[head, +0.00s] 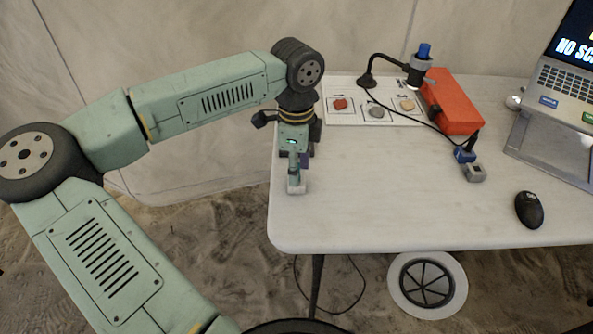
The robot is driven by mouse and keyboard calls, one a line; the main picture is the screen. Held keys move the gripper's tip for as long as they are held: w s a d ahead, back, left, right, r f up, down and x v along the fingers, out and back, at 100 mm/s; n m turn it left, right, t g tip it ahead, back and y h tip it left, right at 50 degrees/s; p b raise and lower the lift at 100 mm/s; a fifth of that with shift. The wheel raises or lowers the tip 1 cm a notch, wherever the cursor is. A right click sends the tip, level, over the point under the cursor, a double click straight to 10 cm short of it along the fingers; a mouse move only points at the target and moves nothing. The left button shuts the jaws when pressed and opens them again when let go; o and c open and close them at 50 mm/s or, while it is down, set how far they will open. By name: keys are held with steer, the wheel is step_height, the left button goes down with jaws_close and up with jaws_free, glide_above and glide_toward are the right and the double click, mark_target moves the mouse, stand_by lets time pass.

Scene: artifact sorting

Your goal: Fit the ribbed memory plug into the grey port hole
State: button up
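A small grey block with a dark opening (475,173), which looks like the grey port, lies on the table right of the middle. A blue block (464,155) sits against its far side, by the end of a black cable. My gripper (296,182) points down over the table's left edge area, well left of the ports. A small pale grey piece shows at its fingertips; I cannot tell whether it is a held plug or the fingertips themselves. No ribs can be made out on anything at this size.
A white board with several stones (350,116), a black-armed scope with a blue top (424,52) and an orange-red case (455,103) stand at the back. A laptop (568,90) on a grey stand and a black mouse (529,210) are right. The table's front middle is clear.

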steer(key=shift+c, duration=0.5)
jaws_close()
steer(key=shift+r+b, duration=0.4)
steer(key=shift+r, duration=0.25)
step_height(320, 180, up, 2)
steer(key=shift+r+b, duration=0.1)
steer(key=shift+b, duration=0.4)
steer(key=s+a+b, duration=0.1)
steer(key=s+a, duration=0.1)
steer(key=s, duration=0.5)
steer(key=s+a+r+b, duration=0.1)
steer(key=s+a+b, duration=0.1)
steer(key=s, duration=0.6)
steer(key=shift+s+a+r+b, duration=0.15)
steer(key=shift+a+r+b, duration=0.05)
steer(key=shift+a+b, duration=0.1)
